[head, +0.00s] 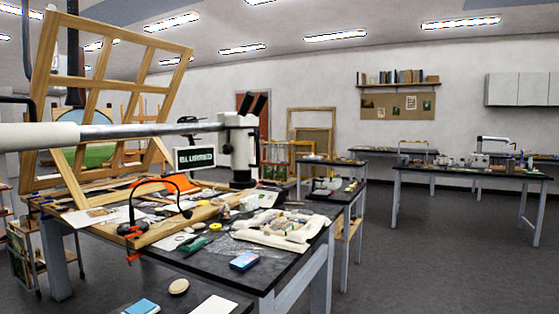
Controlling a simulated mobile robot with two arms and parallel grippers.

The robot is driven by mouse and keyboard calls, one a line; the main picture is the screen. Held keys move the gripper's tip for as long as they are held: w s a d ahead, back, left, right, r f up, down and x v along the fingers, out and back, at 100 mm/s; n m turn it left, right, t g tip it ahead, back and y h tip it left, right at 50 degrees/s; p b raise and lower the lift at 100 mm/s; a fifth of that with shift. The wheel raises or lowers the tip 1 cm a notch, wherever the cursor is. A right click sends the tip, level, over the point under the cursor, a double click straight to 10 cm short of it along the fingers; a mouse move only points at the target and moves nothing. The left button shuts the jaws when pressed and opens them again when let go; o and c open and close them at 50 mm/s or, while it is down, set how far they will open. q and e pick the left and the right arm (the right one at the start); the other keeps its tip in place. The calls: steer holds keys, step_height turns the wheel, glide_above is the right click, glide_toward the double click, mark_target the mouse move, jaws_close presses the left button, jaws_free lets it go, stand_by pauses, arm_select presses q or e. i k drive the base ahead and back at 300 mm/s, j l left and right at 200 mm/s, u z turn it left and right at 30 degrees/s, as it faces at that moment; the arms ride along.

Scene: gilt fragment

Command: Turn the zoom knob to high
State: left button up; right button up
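A white microscope head (239,135) with black eyepieces (256,104) hangs over the near workbench, left of centre in the head view. It sits at the end of a long horizontal boom (130,131) that enters from the left edge. A small screen (194,159) beside the head reads "BLURRED". The zoom knob is too small to make out on the head, so its setting cannot be told. Neither of my grippers shows in this view.
The black-topped workbench (262,268) is crowded. A large wooden frame (50,92) leans over its left side. The floor (440,255) at right is clear.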

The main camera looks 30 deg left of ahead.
mark_target(227, 149)
steer(key=i+l+u, duration=0.1)
steer(key=i+u, duration=0.3)
steer(key=i+l+u, duration=0.35)
steer(key=i, duration=0.2)
steer(key=i+l+u, duration=0.25)
steer(key=i+u, duration=0.15)
steer(key=i+l+u, duration=0.4)
steer(key=l, duration=0.1)
